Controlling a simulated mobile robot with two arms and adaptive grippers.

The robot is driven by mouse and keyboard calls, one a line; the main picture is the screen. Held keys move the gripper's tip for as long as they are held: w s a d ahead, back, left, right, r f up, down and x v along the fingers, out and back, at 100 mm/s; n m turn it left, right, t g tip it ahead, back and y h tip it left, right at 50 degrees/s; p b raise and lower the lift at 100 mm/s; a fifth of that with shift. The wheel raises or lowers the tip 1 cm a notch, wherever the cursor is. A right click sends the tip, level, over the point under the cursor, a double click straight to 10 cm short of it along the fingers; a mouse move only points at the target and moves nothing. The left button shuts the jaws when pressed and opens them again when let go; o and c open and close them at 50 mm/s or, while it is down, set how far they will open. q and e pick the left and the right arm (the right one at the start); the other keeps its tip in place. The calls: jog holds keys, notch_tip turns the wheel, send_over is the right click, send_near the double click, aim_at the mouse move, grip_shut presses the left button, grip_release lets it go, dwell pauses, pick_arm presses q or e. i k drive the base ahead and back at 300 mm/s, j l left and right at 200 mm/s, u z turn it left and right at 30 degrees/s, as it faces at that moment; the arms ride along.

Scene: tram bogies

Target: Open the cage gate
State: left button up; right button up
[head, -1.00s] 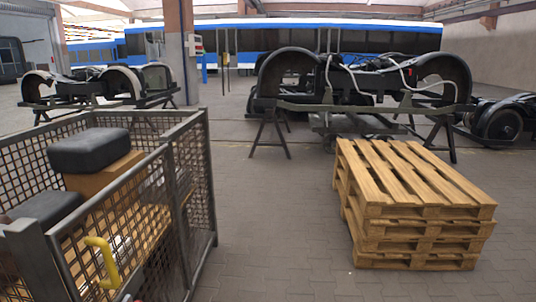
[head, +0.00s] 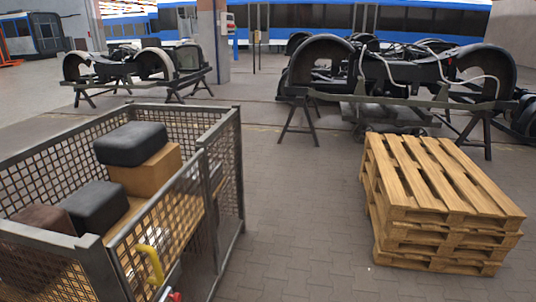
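The mesh cage (head: 237,165) of grey metal stands at the lower left in the head view. Its gate (head: 185,215) is the panel on the side toward me, with a yellow handle (head: 152,262) near its lower left part. The gate's top bar runs between the corner posts and it looks closed. Inside the cage are a cardboard box (head: 150,172), a dark grey block (head: 130,143) on top of it, another dark block (head: 95,206) and a brown block (head: 40,219). A small red part (head: 174,296) shows at the bottom edge. Neither of my grippers is in view.
A stack of wooden pallets (head: 440,205) stands to the right, with clear paved floor (head: 300,220) between it and the cage. Bogies on trestles (head: 390,85) stand behind, others (head: 135,68) at the back left. A pillar (head: 212,40) and a blue-white tram (head: 300,18) are farther back.

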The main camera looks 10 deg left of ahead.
aim_at(171, 280)
jog(key=u, duration=1.1)
